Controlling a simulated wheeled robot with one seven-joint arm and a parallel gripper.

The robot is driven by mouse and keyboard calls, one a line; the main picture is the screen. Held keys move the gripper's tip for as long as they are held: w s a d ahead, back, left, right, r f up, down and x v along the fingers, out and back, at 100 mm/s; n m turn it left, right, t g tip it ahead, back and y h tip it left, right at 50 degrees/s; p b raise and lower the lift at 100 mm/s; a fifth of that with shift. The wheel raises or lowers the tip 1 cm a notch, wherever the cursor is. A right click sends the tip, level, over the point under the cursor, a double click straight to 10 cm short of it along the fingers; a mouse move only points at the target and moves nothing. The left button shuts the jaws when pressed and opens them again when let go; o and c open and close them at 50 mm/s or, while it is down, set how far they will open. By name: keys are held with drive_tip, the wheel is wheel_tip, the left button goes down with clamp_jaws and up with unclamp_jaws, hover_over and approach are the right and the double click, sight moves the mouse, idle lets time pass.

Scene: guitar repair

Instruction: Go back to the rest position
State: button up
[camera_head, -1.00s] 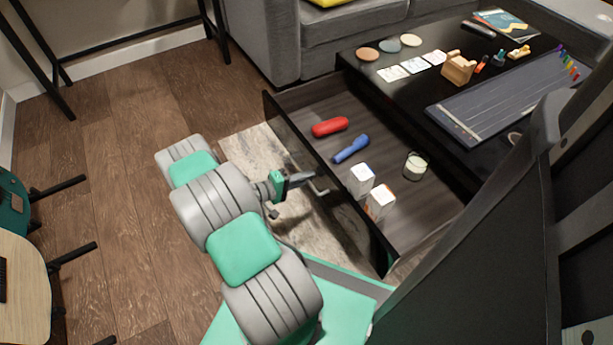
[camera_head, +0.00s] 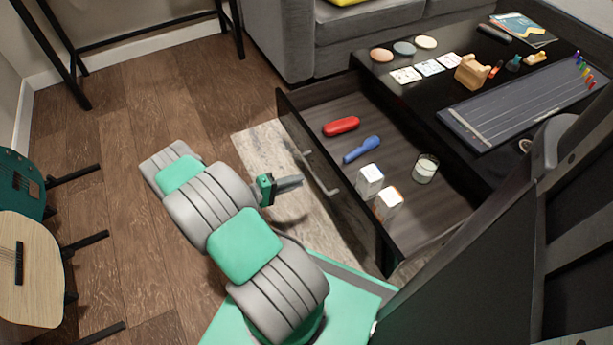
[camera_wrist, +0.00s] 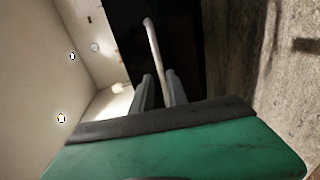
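My gripper (camera_head: 301,181) is held in front of the pulled-out black drawer (camera_head: 345,200), just left of its front. In the wrist view the handle (camera_wrist: 152,40) lines up with the gap between the fingers.
The open drawer holds a red case (camera_head: 341,126), a blue tool (camera_head: 362,149), two white boxes (camera_head: 369,179) and a jar (camera_head: 425,169). Guitars (camera_head: 25,275) stand at left. The wooden floor (camera_head: 110,190) between is clear.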

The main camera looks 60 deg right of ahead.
drive_tip(key=shift+w+a, duration=0.1)
drive_tip(key=shift+a, duration=0.1)
drive_tip(key=shift+r, duration=0.1)
drive_tip(key=w+a+r+t+y+p, duration=0.2)
drive_tip(key=w+a+r+p, duration=0.35)
drive_tip(key=r, duration=0.55)
drive_tip(key=w+a+r+n+t+y+p, duration=0.1)
drive_tip(key=w+a+r+t+y+p, duration=0.2)
drive_tip(key=w+r+p, duration=0.6)
drive_tip(key=w+a+r+t+y+p, duration=0.15)
drive_tip(key=w+a+r+p, duration=0.35)
drive_tip(key=r, duration=0.7)
drive_tip(key=s+a+r+n+t+y+p, duration=0.2)
drive_tip(key=a+r+p, duration=0.3)
drive_tip(key=a+r, duration=0.3)
drive_tip(key=s+a+r+n+t+y+p, duration=0.2)
drive_tip(key=s+a+r+p, duration=0.2)
drive_tip(key=a+r, duration=0.4)
drive_tip(key=s+a+r+n+t+y+p, duration=0.2)
drive_tip(key=a+r+p, duration=0.4)
drive_tip(key=r, duration=0.8)
drive_tip(key=a, duration=0.3)
drive_tip(key=shift+s+r+n, duration=0.3)
drive_tip(key=shift+s+r, duration=0.05)
drive_tip(key=shift+s, duration=0.05)
